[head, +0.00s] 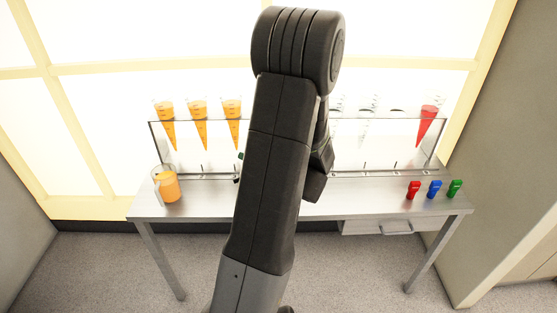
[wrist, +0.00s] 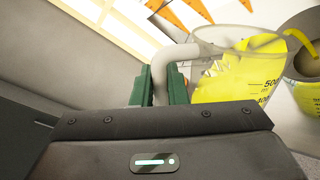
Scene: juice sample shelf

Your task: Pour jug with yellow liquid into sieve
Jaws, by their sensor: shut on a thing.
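My gripper (wrist: 160,82) has green fingers shut on the pale handle of a clear jug with yellow liquid (wrist: 225,85), seen in the wrist view. The jug is raised and looks tilted, with its mouth toward the right. A yellow streak (wrist: 296,36) curves from the jug's mouth side over a round grey rim (wrist: 290,58), which may be the sieve. Yellow also shows in a clear marked vessel (wrist: 311,97) below that rim.
A steel table (head: 345,195) bears a jug of orange liquid (head: 168,188) at left and red (head: 413,190), blue (head: 434,188) and green (head: 455,188) items at right. Behind, a clear rack (head: 285,172) holds orange cones (head: 199,122) and a red cone (head: 427,122).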

